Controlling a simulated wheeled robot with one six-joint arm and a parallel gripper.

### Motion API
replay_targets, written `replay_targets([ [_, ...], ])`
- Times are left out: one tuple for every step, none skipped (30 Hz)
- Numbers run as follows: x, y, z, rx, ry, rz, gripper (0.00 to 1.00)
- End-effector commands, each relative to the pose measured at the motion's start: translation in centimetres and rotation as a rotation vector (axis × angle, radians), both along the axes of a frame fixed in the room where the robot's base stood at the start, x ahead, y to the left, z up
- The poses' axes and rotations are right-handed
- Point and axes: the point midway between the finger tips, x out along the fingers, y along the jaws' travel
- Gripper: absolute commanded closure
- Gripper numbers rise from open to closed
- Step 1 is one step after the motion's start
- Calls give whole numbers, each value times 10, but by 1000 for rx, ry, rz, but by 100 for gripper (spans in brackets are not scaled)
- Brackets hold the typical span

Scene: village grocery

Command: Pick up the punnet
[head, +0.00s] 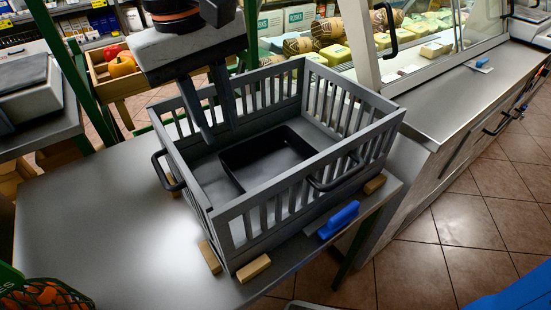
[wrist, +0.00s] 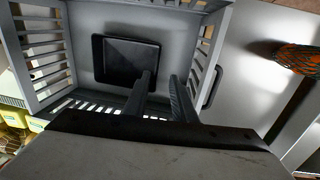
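The punnet (head: 268,158) is a shallow black rectangular tray, and it looks empty. It lies flat on the floor of a grey slatted crate (head: 262,227), and it also shows in the wrist view (wrist: 122,60). My gripper (head: 220,130) points down into the crate from above, over its left rear part. Its two fingers are apart with nothing between them. In the wrist view, my gripper (wrist: 161,76) shows one finger overlapping the punnet's near right corner and the other off to its right. Whether a finger touches the punnet cannot be told.
The crate stands on a grey metal table (head: 110,215), with wooden blocks (head: 254,267) around its base and a blue-handled object (head: 339,220) beside it. A net of oranges (head: 45,295) is at the front left. A glass-fronted cheese counter (head: 420,65) stands behind. The table's left part is clear.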

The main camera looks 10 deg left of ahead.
Motion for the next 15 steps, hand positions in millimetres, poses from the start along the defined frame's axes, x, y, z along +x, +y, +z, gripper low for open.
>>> replay_targets([
  [0, 0, -6, -2, 1, 1, 76],
  [0, -1, -10, -2, 1, 1, 76],
  [1, -2, -17, -3, 1, 0, 76],
  [2, -2, -22, -2, 1, 0, 76],
  [2, -3, -27, -3, 1, 0, 76],
  [3, -4, -34, -2, 1, 0, 76],
  [3, -4, -40, -2, 1, 0, 76],
  [4, -5, -45, -4, 0, 0, 76],
  [4, -5, -52, -2, 1, 0, 76],
  [5, -6, -57, -2, 1, 0, 76],
  [5, -6, -63, -3, 1, 0, 76],
  [6, -6, -70, -2, 1, 0, 76],
  [7, -7, -75, -3, 1, 0, 76],
  [7, -7, -80, -2, 1, 0, 76],
  [8, -8, -86, -2, 1, 0, 76],
])
